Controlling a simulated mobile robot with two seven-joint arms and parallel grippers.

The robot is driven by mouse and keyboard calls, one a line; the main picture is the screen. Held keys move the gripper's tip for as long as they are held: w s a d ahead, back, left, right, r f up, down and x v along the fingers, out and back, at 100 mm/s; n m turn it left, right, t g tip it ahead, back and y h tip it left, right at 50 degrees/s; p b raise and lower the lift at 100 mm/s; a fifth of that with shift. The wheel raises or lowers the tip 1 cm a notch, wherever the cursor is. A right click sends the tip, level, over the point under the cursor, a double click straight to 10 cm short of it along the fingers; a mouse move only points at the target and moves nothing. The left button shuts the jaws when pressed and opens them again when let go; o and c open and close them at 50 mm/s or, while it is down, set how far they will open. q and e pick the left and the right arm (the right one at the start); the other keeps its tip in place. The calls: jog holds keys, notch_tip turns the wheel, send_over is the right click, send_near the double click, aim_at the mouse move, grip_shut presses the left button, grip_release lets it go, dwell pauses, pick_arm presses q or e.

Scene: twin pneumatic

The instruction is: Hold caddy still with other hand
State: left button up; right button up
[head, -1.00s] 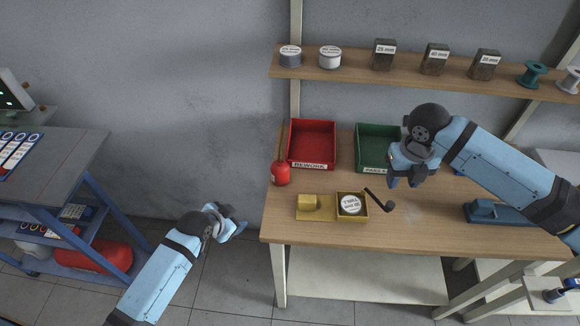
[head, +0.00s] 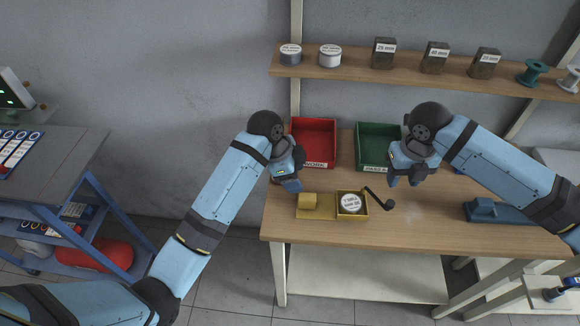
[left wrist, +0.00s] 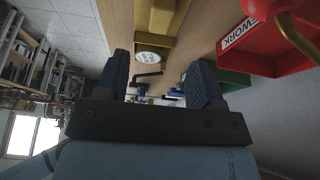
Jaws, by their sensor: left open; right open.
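The caddy is not named by any label; a small yellow tray (head: 317,214) sits on the bench, with a yellow block (head: 308,201) at its left end and a square box at its right holding a round white-labelled disc (head: 351,205). A black crank handle (head: 380,198) sticks out at the box's right. My left gripper (head: 291,185) is open above the bench, just up and left of the block. In the left wrist view, the yellow tray (left wrist: 170,22) and disc (left wrist: 150,57) show beyond its open fingers (left wrist: 162,90). My right gripper (head: 405,182) is open, up and right of the crank.
A red REWORK bin (head: 318,124) and a green bin (head: 372,132) stand at the bench's back. A blue device (head: 492,211) sits at the right. The shelf (head: 400,77) above holds spools and boxes. The front bench strip is clear.

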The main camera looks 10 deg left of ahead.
aim_at(309, 197)
pick_arm(q)
jog(key=x, duration=1)
jog(key=shift+f, duration=0.3)
jog(key=shift+c, duration=0.4)
jog(key=c, duration=1)
pick_arm(e)
grip_shut()
jog(key=m, duration=0.1)
jog(key=m+y, duration=0.1)
jog(key=m, duration=0.1)
jog(key=d+m, duration=0.1)
jog(key=shift+s+f+m, duration=0.15)
jog(key=shift+f+m, duration=0.25)
jog(key=d+m+t+y, duration=0.1)
jog(key=d+m, duration=0.3)
jog(key=m, duration=0.5)
jog(key=d+m+y, duration=0.3)
jog(key=d+m, duration=0.1)
jog(key=m, duration=0.6)
jog(key=d+f+m+t+y, duration=0.1)
jog(key=d+m, duration=0.3)
jog(key=m, duration=0.6)
jog(key=shift+t+y, duration=0.3)
jog(key=shift+y, duration=0.2)
